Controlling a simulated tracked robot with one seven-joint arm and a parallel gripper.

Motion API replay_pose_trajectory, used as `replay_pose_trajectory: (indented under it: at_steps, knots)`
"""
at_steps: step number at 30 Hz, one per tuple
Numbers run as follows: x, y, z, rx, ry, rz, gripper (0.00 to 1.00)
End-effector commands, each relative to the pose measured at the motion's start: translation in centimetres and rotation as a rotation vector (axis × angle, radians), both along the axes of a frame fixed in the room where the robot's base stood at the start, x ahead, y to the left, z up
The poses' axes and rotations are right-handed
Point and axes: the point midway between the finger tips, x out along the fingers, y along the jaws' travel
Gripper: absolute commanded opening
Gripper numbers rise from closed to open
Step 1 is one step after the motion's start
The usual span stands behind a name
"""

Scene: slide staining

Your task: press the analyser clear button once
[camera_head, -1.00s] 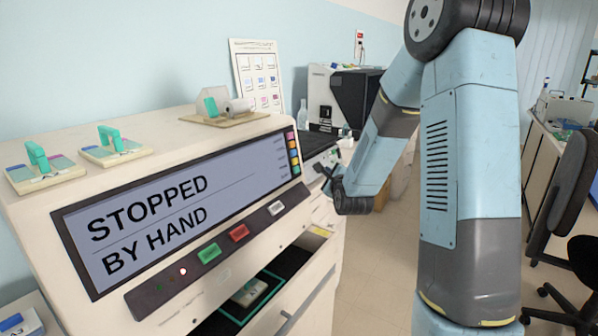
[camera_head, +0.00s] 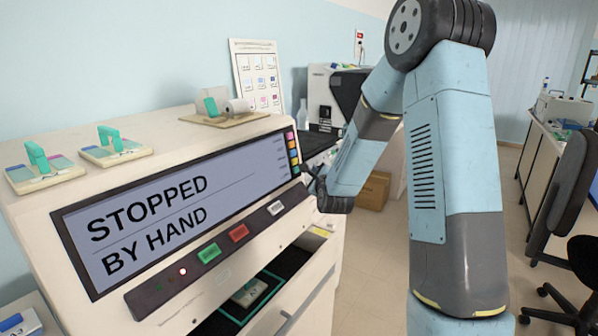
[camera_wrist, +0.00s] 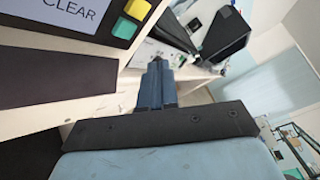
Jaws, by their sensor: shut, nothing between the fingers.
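The analyser (camera_head: 160,130) is a cream cabinet whose sloped screen (camera_head: 180,205) reads "STOPPED BY HAND". A column of small coloured keys (camera_head: 294,157) runs down the screen's right edge. In the wrist view the word "CLEAR" stands on the screen (camera_wrist: 45,18), left of a yellow key (camera_wrist: 137,9) and a green key (camera_wrist: 124,28); I cannot tell for sure which one it labels. My gripper (camera_head: 308,178) is shut and empty, just right of the lower keys. In the wrist view its fingertips (camera_wrist: 157,65) show below and right of the keys, apart from them.
Below the screen a strip carries a green button (camera_head: 209,253), a red button (camera_head: 238,232) and a pale button (camera_head: 276,208). An open drawer (camera_head: 290,310) juts out under it. Small teal-handled holders (camera_head: 116,150) stand on top. A chair (camera_head: 560,190) is at right.

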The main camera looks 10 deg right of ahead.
Motion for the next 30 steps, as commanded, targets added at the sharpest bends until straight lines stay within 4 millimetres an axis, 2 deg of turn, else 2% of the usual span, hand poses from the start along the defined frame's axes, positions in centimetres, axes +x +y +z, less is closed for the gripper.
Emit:
replay_pose_trajectory:
  at_steps: [6, 12, 30]
  knots:
    - [1.6, 1.7, -0.5, 0.000, 0.000, 0.001, 0.00]
    - [2.5, 2.5, -0.7, 0.000, 0.000, 0.000, 0.00]
    - [2.7, 2.7, -0.8, 0.000, -0.001, -0.001, 0.00]
